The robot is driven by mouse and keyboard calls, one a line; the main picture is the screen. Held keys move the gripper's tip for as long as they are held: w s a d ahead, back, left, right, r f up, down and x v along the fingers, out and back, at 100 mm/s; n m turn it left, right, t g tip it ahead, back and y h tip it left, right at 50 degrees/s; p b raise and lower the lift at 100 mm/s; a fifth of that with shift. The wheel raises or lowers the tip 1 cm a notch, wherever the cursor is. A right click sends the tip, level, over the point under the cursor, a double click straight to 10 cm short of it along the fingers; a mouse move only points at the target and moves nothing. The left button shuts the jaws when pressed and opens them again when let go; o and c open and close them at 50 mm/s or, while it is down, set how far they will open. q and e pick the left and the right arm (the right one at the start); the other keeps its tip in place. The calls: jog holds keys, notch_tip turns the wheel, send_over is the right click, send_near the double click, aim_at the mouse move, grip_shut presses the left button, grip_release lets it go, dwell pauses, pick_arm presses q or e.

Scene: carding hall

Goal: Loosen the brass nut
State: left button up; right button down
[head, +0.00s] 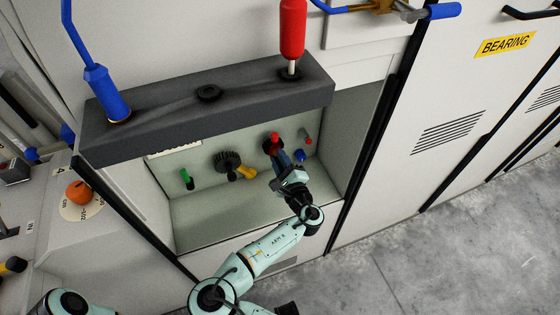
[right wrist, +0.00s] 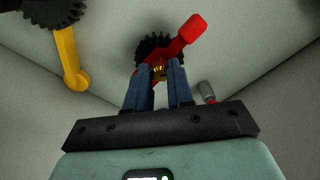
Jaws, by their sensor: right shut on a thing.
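The brass nut (right wrist: 158,73) shows in the right wrist view, at the hub of a red lever (right wrist: 178,48) in front of a black toothed gear (right wrist: 150,47). My right gripper (right wrist: 158,78) has its two blue fingers on either side of the nut and is shut on it. In the head view, my right gripper (head: 279,153) reaches into an open recess, close to the red lever (head: 274,138); the nut cannot be made out there. My left gripper is outside the picture.
A yellow lever (right wrist: 69,55) with its own gear stands left of the red one. A grey-and-red peg (right wrist: 207,92) is close on the right. The recess has a dark top bar (head: 205,108). A green handle (head: 187,180) is at the recess's left.

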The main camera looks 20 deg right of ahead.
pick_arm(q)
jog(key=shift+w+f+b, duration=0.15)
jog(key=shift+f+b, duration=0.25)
pick_arm(e)
jog(key=shift+n, duration=2.2)
jog(key=c, duration=1)
grip_release()
